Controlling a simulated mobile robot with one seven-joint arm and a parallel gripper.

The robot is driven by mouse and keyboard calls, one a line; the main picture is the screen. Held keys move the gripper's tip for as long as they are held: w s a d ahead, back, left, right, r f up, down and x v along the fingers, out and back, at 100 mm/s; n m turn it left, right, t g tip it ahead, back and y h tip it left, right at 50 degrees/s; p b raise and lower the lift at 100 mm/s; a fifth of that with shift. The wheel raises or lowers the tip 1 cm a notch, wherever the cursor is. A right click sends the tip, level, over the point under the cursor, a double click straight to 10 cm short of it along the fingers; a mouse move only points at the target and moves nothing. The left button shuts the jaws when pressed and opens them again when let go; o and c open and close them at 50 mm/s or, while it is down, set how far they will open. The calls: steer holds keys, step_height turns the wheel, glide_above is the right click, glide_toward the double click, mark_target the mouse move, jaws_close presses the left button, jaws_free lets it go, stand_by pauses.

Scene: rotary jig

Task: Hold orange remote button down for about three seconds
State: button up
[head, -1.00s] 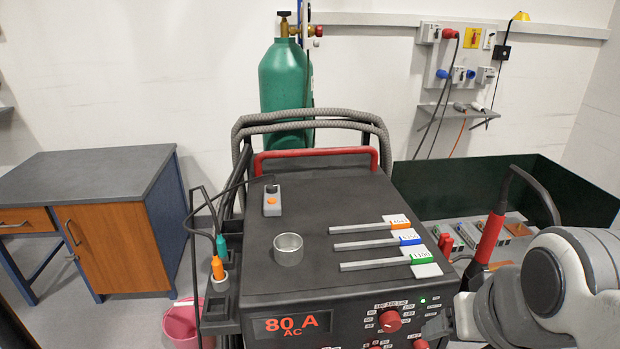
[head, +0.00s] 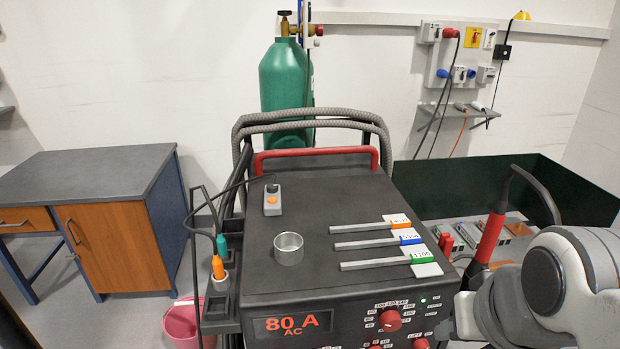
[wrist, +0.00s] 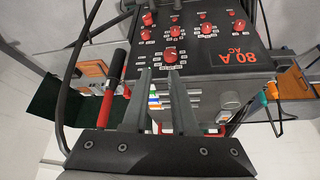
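The grey remote (head: 272,208) lies on the left part of the black welder's top (head: 330,215), with its orange button (head: 272,200) facing up. A dark cable runs from its far end. Nothing touches the button. My gripper (wrist: 157,75) shows in the wrist view with its two grey fingers apart and nothing between them. It faces the welder's front panel, with the knobs ahead of it. In the head view my arm is at the lower right, well away from the remote.
A metal cup (head: 288,248) stands near the remote. Several grey rods with coloured tags (head: 372,243) lie to its right. A red handle (head: 316,155) crosses the back edge. Orange and teal connectors (head: 218,265) stand at the left side. A red-handled torch (head: 490,237) stands near my arm.

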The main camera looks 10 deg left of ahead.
jaws_close()
stand_by(1.3)
